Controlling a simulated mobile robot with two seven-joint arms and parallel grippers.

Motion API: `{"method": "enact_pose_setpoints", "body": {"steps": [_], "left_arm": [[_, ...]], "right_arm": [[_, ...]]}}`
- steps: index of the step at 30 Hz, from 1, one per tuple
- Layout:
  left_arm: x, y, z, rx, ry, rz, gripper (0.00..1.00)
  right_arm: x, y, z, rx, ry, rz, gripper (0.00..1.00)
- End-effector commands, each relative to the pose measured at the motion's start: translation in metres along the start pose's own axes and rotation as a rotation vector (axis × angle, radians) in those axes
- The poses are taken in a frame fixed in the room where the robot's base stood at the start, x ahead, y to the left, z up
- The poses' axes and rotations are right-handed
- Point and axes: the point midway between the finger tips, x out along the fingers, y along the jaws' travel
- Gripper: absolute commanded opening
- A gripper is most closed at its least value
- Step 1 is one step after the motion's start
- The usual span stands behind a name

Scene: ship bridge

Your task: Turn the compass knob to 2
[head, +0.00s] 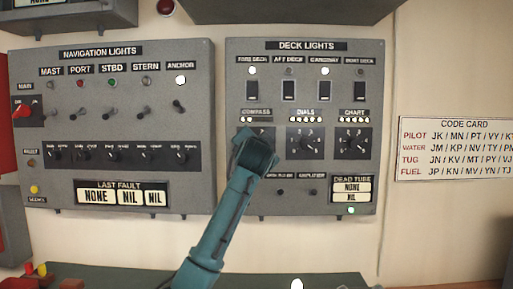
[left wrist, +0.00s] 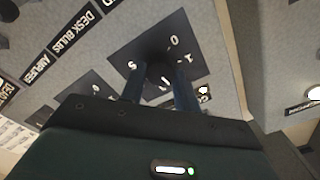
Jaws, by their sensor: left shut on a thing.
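The compass knob is hidden behind my left gripper (head: 254,153) in the head view. Its dark square plate (head: 262,131) shows just above the gripper, under the COMPASS label. In the left wrist view the dark compass knob (left wrist: 159,72) sits between the two fingers of my left gripper (left wrist: 160,82), which is shut on it. White numbers, among them 0 and 1, stand around the knob on the plate. Which number the knob points to cannot be made out. My right gripper is not in view.
The DIALS knob (head: 305,143) and CHART knob (head: 354,143) are close to the right on the deck lights panel (head: 233,95). Switches (head: 289,90) stand above and small knobs below. The navigation lights panel (head: 120,120) is at left, a code card (head: 455,150) at right.

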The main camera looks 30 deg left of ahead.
Motion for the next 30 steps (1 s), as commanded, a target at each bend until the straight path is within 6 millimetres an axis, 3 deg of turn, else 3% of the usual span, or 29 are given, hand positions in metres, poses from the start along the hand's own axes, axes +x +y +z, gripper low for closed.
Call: {"method": "enact_pose_setpoints", "body": {"steps": [12,30], "left_arm": [[0.0001,0.0017,0.0009,-0.213,-0.003,0.003,0.09],[0.0001,0.0011,0.0007,-0.249,-0.002,0.003,0.09]], "right_arm": [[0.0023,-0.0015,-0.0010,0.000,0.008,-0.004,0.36],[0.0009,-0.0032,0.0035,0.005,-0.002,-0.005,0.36]]}}
